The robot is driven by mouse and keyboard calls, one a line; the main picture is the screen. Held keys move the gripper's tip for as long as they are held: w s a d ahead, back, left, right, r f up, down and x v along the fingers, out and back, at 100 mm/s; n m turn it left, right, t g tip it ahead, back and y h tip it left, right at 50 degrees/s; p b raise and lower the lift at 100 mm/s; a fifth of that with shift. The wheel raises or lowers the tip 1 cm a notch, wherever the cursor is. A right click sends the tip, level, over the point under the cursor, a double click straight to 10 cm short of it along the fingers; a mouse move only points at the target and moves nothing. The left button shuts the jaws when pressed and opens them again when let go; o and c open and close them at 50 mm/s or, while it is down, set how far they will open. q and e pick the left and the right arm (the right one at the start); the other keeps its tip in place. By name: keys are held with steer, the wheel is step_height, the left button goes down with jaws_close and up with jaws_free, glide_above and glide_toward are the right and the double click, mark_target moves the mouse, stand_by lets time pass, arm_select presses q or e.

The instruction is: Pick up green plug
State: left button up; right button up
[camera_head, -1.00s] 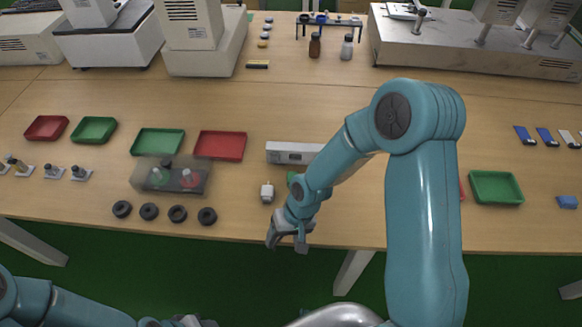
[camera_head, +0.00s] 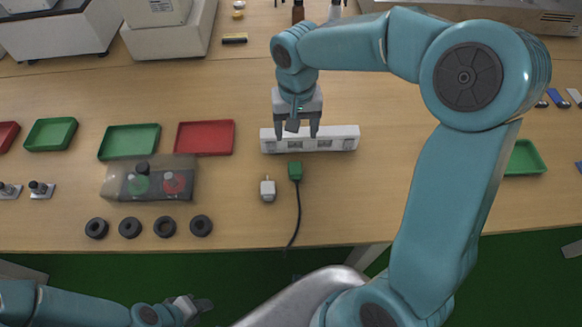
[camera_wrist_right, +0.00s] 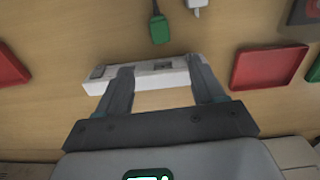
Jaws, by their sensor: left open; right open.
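The green plug (camera_head: 295,171) lies on the table with its black cord running toward the front edge. It also shows in the right wrist view (camera_wrist_right: 158,29), beyond the fingertips. My right gripper (camera_head: 296,134) is open and empty above the white power strip (camera_head: 345,138), behind the plug. In the right wrist view its two fingers (camera_wrist_right: 158,75) are spread over the power strip (camera_wrist_right: 150,74). The gripper is apart from the plug. My left gripper (camera_head: 196,304) is open and low at the front, away from the table's objects.
A white plug (camera_head: 268,189) lies just left of the green plug. Red (camera_head: 204,138) and green (camera_head: 129,141) trays, a grey box with buttons (camera_head: 117,184) and several black rings (camera_head: 164,227) are to the left.

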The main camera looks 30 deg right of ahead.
glide_above(295, 170)
steer(key=f, duration=0.9)
steer(key=shift+w+d, duration=0.1)
steer(key=shift+d, duration=0.2)
steer(key=shift+a+f, duration=0.15)
steer(key=shift+f, duration=0.45)
step_height(295, 170, down, 5)
steer(key=shift+a, duration=0.1)
steer(key=c, duration=1.2)
step_height(295, 170, up, 20)
steer(key=shift+r+p, duration=0.1)
steer(key=shift+p, duration=0.4)
steer(key=shift+c, duration=0.2)
